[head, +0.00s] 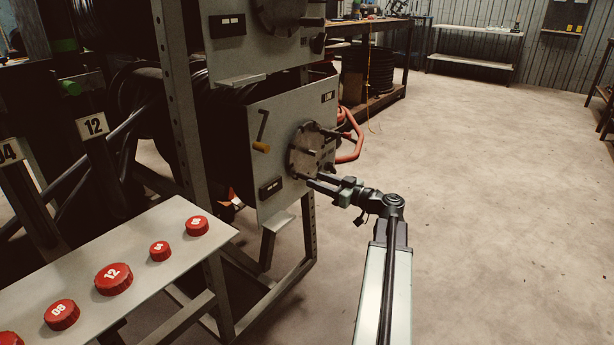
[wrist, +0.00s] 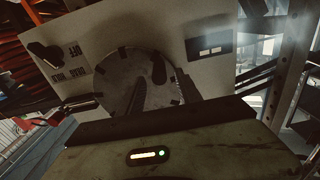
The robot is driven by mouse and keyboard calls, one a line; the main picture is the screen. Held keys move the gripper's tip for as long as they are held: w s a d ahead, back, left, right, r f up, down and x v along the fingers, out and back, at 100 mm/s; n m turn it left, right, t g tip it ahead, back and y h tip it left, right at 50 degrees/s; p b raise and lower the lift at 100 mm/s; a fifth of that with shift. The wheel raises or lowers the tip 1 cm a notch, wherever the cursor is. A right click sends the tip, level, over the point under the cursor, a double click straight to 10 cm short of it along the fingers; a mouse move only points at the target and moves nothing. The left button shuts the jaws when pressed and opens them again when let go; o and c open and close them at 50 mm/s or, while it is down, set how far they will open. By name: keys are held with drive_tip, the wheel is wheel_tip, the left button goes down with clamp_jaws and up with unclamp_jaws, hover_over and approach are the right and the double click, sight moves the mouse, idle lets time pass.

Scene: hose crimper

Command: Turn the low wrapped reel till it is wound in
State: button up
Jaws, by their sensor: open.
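The low grey panel (head: 285,125) carries a round, notched metal disc (head: 306,143). A dark crank-like peg (head: 330,133) sticks out from the disc. My gripper (head: 312,180) is open at the disc's lower edge; I cannot tell if it touches. In the wrist view the disc (wrist: 117,78) lies straight ahead, with the dark fingers (wrist: 163,88) in front of it. The panel (wrist: 195,22) shows tilted there, its lettering upside down. The reel behind the panel is mostly hidden in shadow, so its winding cannot be read.
A red hose (head: 352,138) loops out at the right. Another panel (head: 245,45) is above. A grey bench (head: 150,275) with several red caps stands front left. The floor at right is clear.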

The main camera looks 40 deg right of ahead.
sight(299, 174)
drive_tip(key=x, duration=0.5)
clamp_jaws()
idle(0.4)
drive_tip(key=shift+d, duration=0.15)
idle(0.8)
